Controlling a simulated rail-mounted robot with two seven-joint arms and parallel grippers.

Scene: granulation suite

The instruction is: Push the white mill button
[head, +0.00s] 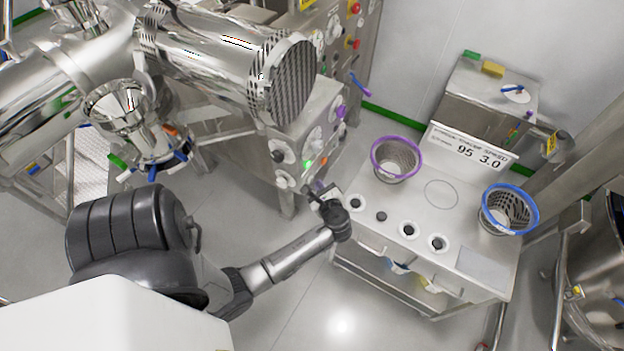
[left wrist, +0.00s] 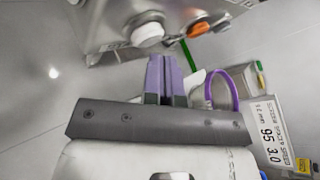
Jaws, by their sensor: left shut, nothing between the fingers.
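The white button (left wrist: 147,33) is a round white knob on the lower edge of a steel mill housing (left wrist: 110,22) at the top of the left wrist view. An orange part (left wrist: 200,30) sits to its right. In the head view the mill's control box (head: 300,140) carries a green light and several knobs; I cannot single out the white button there. My left gripper (head: 316,190) is just below and right of that box. Its purple fingers (left wrist: 166,60) are shut and empty, with tips just below the white button in the picture. Contact with it is not evident. My right gripper is not in view.
A steel bench (head: 390,190) stands right of my left gripper, with a purple-rimmed basket (head: 397,158), a blue-rimmed basket (head: 509,208), a sign reading 95 and 3.0 (head: 470,148), and several black knobs along its front. Open floor (head: 300,315) lies below my left forearm.

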